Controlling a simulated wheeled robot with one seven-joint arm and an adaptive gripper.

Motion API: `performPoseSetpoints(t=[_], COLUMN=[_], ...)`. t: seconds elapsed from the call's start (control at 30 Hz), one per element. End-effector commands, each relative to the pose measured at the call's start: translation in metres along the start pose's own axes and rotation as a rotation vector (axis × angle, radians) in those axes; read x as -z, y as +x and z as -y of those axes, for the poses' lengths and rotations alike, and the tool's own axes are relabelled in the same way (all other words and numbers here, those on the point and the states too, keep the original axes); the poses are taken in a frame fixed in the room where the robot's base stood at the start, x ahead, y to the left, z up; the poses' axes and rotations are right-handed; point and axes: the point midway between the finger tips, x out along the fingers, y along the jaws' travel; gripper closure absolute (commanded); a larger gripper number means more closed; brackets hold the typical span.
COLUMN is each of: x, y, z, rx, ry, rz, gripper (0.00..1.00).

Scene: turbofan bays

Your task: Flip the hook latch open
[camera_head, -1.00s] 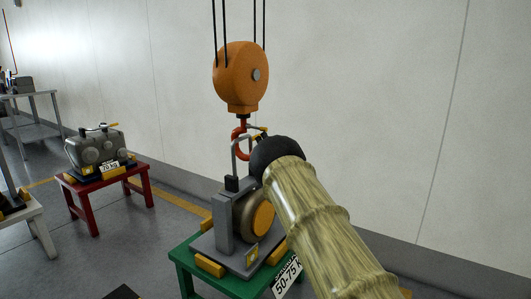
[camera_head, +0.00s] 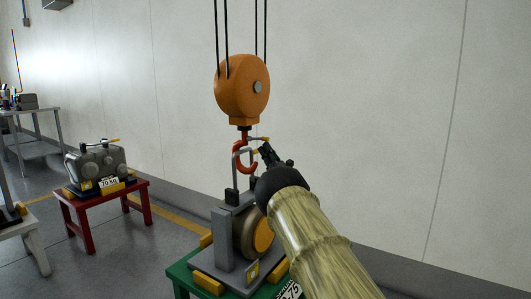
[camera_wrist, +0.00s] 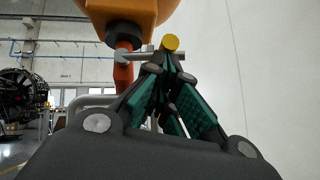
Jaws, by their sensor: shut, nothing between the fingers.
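The red-orange hook (camera_head: 241,160) hangs under the orange hoist block (camera_head: 243,90); its shank also shows in the wrist view (camera_wrist: 123,72). The latch is a grey bar (camera_wrist: 142,54) with a yellow end knob (camera_wrist: 170,43), reaching across from the hook's shank. In the head view the latch (camera_head: 258,139) is small and partly hard to make out. My gripper (camera_head: 266,149) is right beside the hook, its fingers pointing up and left. In the wrist view my fingertips (camera_wrist: 166,62) are together just below the knob, empty; whether they touch the bar is unclear.
A grey lifting handle (camera_head: 236,165) on the machine passes by the hook. The machine (camera_head: 224,235) stands on a green table (camera_head: 178,272). A red table (camera_head: 107,200) with another machine is at left. The pale wall is behind; room to the right is open.

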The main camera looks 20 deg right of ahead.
Motion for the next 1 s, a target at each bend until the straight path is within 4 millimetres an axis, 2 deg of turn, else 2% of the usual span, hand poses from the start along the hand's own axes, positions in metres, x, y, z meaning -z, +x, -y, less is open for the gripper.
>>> performPoseSetpoints(t=[0.23,0.37,0.8,1.0], x=[0.0,0.001,0.001,0.001], y=[-0.003,-0.015,-0.093,-0.114], z=[0.0,0.001,0.001,0.001], rx=[0.001,0.003,0.003,0.001], ry=[0.001,0.001,0.0,0.0], rz=[-0.001,-0.001,-0.002,0.0], gripper=[1.0,1.0,1.0,1.0])
